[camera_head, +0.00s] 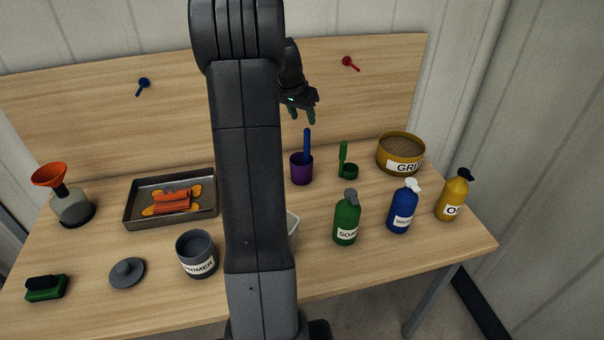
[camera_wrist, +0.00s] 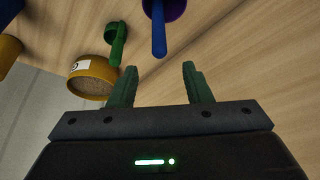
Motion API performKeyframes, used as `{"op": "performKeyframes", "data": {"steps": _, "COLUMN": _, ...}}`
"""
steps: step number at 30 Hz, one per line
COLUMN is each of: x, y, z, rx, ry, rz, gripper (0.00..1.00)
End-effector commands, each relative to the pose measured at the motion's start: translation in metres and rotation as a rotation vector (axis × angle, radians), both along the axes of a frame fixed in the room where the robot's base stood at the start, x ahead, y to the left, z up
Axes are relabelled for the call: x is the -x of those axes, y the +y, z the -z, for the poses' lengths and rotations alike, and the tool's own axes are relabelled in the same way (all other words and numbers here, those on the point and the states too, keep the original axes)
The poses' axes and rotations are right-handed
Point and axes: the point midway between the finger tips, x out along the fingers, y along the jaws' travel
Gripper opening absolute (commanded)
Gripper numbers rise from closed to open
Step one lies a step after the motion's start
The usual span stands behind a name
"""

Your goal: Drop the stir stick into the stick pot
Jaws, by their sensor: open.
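A blue stick (camera_head: 307,143), which looks like the stir stick, stands nearly upright in a purple pot (camera_head: 302,171) toward the back of the table. Its lower end is hidden inside the pot. My gripper (camera_head: 303,116) is open and empty, above the pot and apart from the stick. In the wrist view, the fingertips (camera_wrist: 160,68) are spread, with the blue stick (camera_wrist: 158,35) and the purple pot (camera_wrist: 177,9) beyond them near the top edge.
A green scoop (camera_head: 349,171) with an upright handle and a yellow tub (camera_head: 400,160) stand right of the pot. Green (camera_head: 346,222), blue (camera_head: 402,210) and yellow (camera_head: 453,200) bottles line the front right. A metal tray (camera_head: 133,213) lies left. My arm hides the table's middle.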

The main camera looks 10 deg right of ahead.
Motion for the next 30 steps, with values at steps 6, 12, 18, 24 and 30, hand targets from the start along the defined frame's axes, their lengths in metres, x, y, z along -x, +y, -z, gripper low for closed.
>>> {"op": "performKeyframes", "data": {"steps": 6, "x": 0.012, "y": 0.012, "z": -0.039, "rx": 0.000, "ry": -0.002, "rz": -0.002, "gripper": 0.45}}
{"op": "performKeyframes", "data": {"steps": 12, "x": 0.017, "y": 0.016, "z": -0.055, "rx": 0.000, "ry": 0.000, "rz": -0.001, "gripper": 0.45}}
{"op": "performKeyframes", "data": {"steps": 18, "x": 0.018, "y": 0.016, "z": -0.057, "rx": 0.000, "ry": 0.002, "rz": -0.001, "gripper": 0.45}}
{"op": "performKeyframes", "data": {"steps": 24, "x": 0.016, "y": 0.015, "z": -0.052, "rx": 0.000, "ry": 0.003, "rz": 0.000, "gripper": 0.45}}
{"op": "performKeyframes", "data": {"steps": 30, "x": 0.009, "y": 0.007, "z": -0.027, "rx": 0.000, "ry": 0.006, "rz": 0.001, "gripper": 0.45}}
